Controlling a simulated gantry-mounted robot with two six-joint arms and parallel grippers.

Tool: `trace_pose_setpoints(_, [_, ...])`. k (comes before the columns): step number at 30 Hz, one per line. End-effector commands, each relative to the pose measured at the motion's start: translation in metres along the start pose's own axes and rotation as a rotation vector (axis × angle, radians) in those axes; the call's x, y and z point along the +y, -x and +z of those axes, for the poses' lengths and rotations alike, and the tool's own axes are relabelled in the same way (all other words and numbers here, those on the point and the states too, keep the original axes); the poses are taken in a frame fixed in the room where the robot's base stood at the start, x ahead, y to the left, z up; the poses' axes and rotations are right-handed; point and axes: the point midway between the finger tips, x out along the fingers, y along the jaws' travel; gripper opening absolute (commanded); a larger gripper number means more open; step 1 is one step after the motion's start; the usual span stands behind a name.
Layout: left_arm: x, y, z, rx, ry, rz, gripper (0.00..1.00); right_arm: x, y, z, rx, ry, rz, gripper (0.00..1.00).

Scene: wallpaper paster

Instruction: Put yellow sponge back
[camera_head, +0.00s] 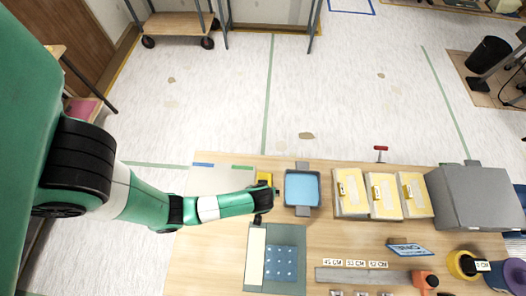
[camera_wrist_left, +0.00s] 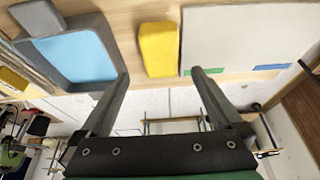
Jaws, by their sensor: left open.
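The yellow sponge (camera_wrist_left: 158,50) lies on the wooden table between the blue-bottomed grey tray and a pale sheet. In the head view the sponge (camera_head: 264,178) shows just beyond my left gripper, partly covered by it. My left gripper (camera_wrist_left: 160,85) is open, and the sponge lies ahead, between the lines of its two fingers, with nothing held. In the head view the left gripper (camera_head: 264,194) is small and dark, close to the sponge; whether it touches cannot be told. The tray (camera_wrist_left: 60,75) with a blue inside stands beside the sponge. My right gripper is not in view.
The grey tray (camera_head: 290,205) stands just right of the gripper. Several wallpaper pieces (camera_head: 385,209) and a grey box (camera_head: 478,215) stand farther right. A blue dotted sheet (camera_head: 281,262) lies at the near side, and a ruler (camera_head: 360,275) and tape rolls (camera_head: 461,265) lie near right.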

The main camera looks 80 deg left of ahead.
Motion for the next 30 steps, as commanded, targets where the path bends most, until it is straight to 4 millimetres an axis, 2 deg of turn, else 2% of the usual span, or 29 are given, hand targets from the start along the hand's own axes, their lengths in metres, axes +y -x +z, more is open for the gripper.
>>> trace_pose_setpoints(1, [0.001,0.010,-0.001,0.001,-0.001,0.002,1.00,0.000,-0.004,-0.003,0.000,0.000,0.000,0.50])
trace_pose_setpoints(4, [0.000,0.019,0.000,0.000,0.000,0.001,1.00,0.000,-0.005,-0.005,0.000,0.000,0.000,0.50])
trace_pose_setpoints(17, [0.001,0.021,-0.001,0.003,0.003,0.002,1.00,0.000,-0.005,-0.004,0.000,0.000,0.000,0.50])
trace_pose_setpoints(20, [0.015,0.026,-0.015,0.052,0.037,0.048,1.00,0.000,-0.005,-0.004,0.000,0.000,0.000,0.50])
trace_pose_setpoints(23, [0.055,0.048,-0.059,0.196,0.138,0.187,1.00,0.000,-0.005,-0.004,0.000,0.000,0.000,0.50])
trace_pose_setpoints(26, [0.110,0.103,-0.128,0.418,0.288,0.428,1.00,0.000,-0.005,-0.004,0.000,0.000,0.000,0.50])
trace_pose_setpoints(27, [0.130,0.135,-0.157,0.513,0.349,0.543,1.00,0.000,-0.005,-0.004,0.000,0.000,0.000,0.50])
trace_pose_setpoints(29, [0.153,0.191,-0.198,0.655,0.430,0.722,1.00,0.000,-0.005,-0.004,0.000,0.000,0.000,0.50])
trace_pose_setpoints(30, [0.165,0.232,-0.220,0.746,0.473,0.843,1.00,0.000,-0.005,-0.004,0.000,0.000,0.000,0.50])
